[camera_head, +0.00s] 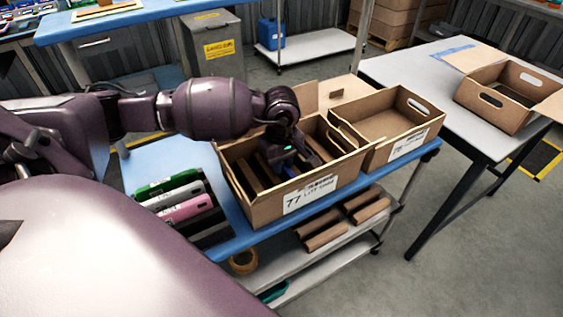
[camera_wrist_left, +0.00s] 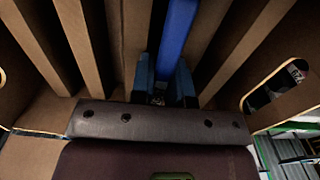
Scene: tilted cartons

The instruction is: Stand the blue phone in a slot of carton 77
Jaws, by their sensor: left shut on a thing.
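Carton 77 (camera_head: 268,209) stands on the blue-topped cart, its label facing front. Brown dividers split its inside into slots. My left gripper (camera_head: 288,167) reaches down into the carton from above. It is shut on the blue phone (camera_wrist_left: 177,35). In the left wrist view the gripper's two blue fingers (camera_wrist_left: 163,88) sit on either side of the phone. The phone lies along a gap between brown dividers (camera_wrist_left: 80,45). Its lower end is hidden, so I cannot tell whether it touches the carton floor. My right gripper is not in view.
A second open carton (camera_head: 392,125) stands right behind carton 77. Green, white, pink and black phones (camera_head: 182,212) lie at the cart's left. Brown blocks (camera_head: 325,236) rest on the lower shelf. Another carton (camera_head: 500,92) is on the grey table (camera_head: 425,82) at right.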

